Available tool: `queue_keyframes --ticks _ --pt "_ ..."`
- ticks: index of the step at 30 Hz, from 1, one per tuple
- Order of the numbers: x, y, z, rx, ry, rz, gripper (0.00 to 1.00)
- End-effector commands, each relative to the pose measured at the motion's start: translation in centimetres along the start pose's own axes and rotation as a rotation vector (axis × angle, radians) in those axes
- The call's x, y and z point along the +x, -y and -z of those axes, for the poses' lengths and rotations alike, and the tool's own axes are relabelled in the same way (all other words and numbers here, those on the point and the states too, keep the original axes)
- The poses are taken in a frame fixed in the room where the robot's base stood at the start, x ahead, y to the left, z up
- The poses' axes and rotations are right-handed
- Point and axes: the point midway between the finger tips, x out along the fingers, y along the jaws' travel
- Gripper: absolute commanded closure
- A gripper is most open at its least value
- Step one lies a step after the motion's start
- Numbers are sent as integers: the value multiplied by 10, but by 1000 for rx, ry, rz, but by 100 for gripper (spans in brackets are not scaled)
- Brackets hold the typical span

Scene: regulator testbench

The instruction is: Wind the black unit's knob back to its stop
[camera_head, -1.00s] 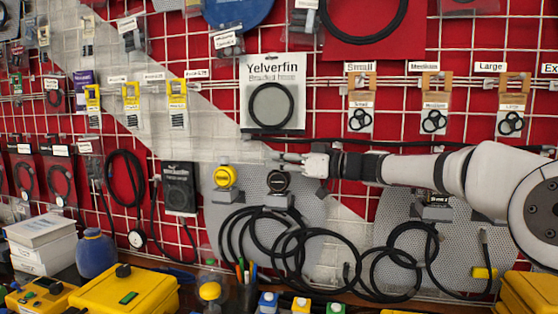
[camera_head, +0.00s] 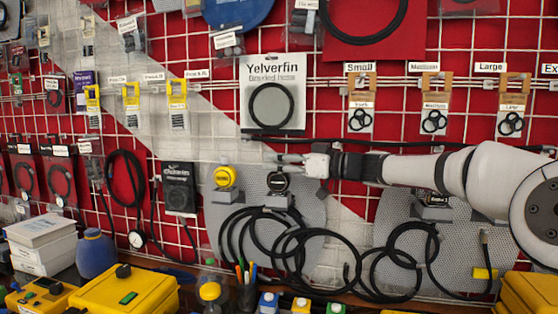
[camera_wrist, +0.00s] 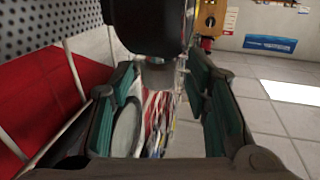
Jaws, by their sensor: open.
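The black unit (camera_head: 278,183) is a round dark regulator on a grey bracket, at the middle of the wall panel in the head view. My gripper (camera_head: 284,163) reaches in from the right, with its fingertips at the top of this unit. I cannot tell whether they touch it. The wrist view shows my gripper (camera_wrist: 165,105) open, with green pads apart and nothing clearly held between them. A large dark rounded body, likely the black unit (camera_wrist: 150,25), fills the top middle there. The knob itself is not clearly visible.
A yellow unit (camera_head: 225,177) stands just left of the black one. Another dark unit (camera_head: 436,199) sits to the right, below my arm. Black hoses (camera_head: 300,240) loop beneath. A pen cup (camera_head: 246,292) and yellow cases (camera_head: 125,291) stand in front.

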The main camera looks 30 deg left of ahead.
Motion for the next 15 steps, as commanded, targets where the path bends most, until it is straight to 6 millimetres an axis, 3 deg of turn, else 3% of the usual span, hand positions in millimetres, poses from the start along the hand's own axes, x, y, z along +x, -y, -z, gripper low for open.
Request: queue_keyframes --ticks 5,15 --pt "-20 -1 0 -1 2 -3 57" --pt "-87 -1 0 -1 1 -4 57"
